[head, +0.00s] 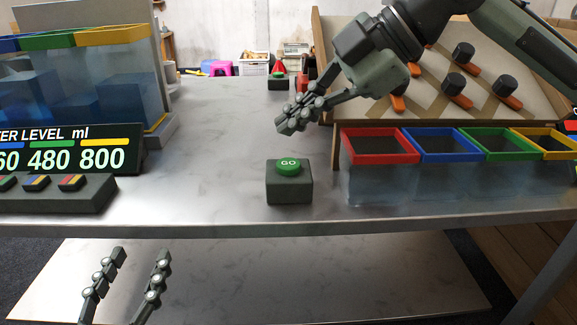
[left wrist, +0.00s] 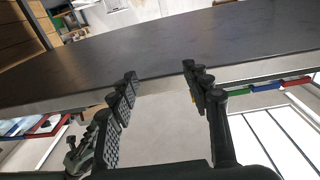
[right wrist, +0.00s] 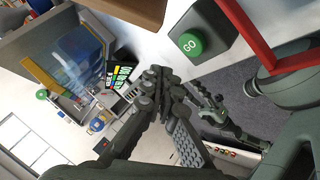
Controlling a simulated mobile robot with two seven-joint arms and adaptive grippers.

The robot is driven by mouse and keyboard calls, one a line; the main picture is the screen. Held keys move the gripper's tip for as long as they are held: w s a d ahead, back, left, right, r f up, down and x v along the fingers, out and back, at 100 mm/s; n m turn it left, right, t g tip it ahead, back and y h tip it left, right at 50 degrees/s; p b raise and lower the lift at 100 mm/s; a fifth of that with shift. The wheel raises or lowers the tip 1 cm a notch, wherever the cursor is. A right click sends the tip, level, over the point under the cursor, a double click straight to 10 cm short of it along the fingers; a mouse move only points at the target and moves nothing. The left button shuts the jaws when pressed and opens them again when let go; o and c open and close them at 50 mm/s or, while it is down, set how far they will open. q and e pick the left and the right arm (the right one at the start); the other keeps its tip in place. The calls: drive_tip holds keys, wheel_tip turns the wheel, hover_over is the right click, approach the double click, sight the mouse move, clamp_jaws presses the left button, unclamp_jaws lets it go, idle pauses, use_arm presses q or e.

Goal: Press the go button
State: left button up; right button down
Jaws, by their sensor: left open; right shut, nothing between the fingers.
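The green GO button (head: 289,168) sits on top of a dark grey box (head: 290,190) near the front edge of the table, in the middle of the head view. My right gripper (head: 290,127) is shut and empty, above and behind the button and apart from it. In the right wrist view the button (right wrist: 190,43) shows at the top, beyond the shut fingers (right wrist: 160,75). My left gripper (head: 143,255) is open and empty, in front of the table edge and low at the left. The left wrist view shows its spread fingers (left wrist: 158,75).
Right of the button stand bins with red (head: 380,158), blue (head: 443,156), green and yellow rims, below a sloped board (head: 430,115). At left are a water level display (head: 70,148) and a button panel (head: 60,197). Another green button (head: 279,75) stands at the back.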

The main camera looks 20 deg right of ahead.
sight(294, 164)
wheel_tip(294, 164, down, 3)
drive_tip(key=shift+r+b, duration=0.1)
drive_tip(key=shift+b, duration=0.65)
use_arm(q)
wheel_tip(294, 164, up, 8)
drive_tip(key=s+d+t+h, duration=0.1)
drive_tip(key=s+t+h, duration=0.1)
drive_tip(key=t, duration=0.2)
drive_tip(key=shift+d+f, duration=0.2)
drive_tip(key=shift+d, duration=0.1)
use_arm(e)
drive_tip(key=shift+f, duration=0.25)
use_arm(q)
drive_tip(key=shift+s, duration=0.1)
use_arm(e)
drive_tip(key=shift+f, duration=0.1)
use_arm(q)
drive_tip(key=shift+r, duration=0.1)
use_arm(e)
drive_tip(key=shift+f, duration=0.35)
drive_tip(key=shift+f, duration=0.4)
idle(0.4)
use_arm(q)
drive_tip(key=shift+r+p, duration=1.1)
drive_tip(key=shift+p, duration=0.05)
use_arm(e)
drive_tip(key=shift+r, duration=0.8)
